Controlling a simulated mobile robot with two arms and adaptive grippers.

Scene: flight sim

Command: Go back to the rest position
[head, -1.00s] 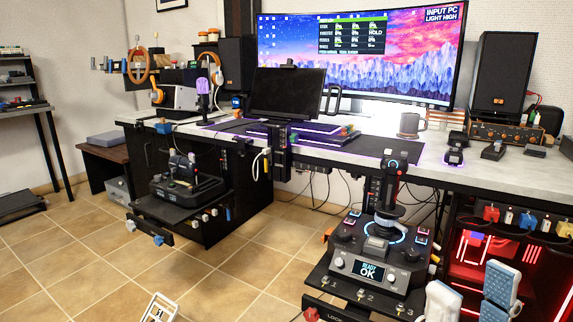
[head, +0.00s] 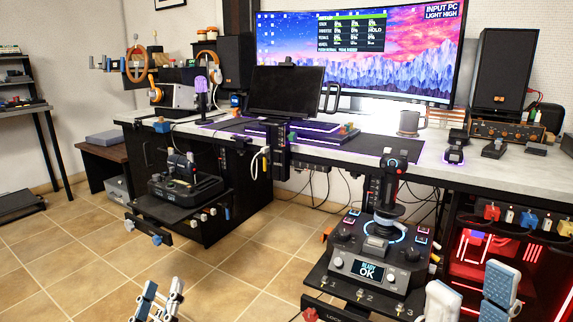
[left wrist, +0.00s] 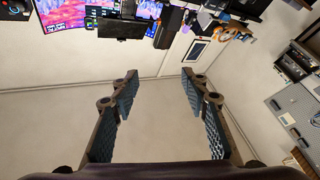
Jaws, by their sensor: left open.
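My left gripper (head: 160,292) is at the bottom left of the head view, over the tiled floor, with its fingers pointing up in the picture. It also shows in the left wrist view (left wrist: 156,92), where its two blue-padded fingers are wide apart with nothing between them. My right gripper (head: 472,292) is at the bottom right of the head view. Its white fingers with blue pads stand apart, with no object seen between them. The lower parts of both grippers are cut off by the frame edge.
A desk (head: 425,160) with a wide monitor (head: 400,60) runs behind. A second joystick unit (head: 185,183) stands on a left shelf. The tiled floor (head: 235,275) between is clear.

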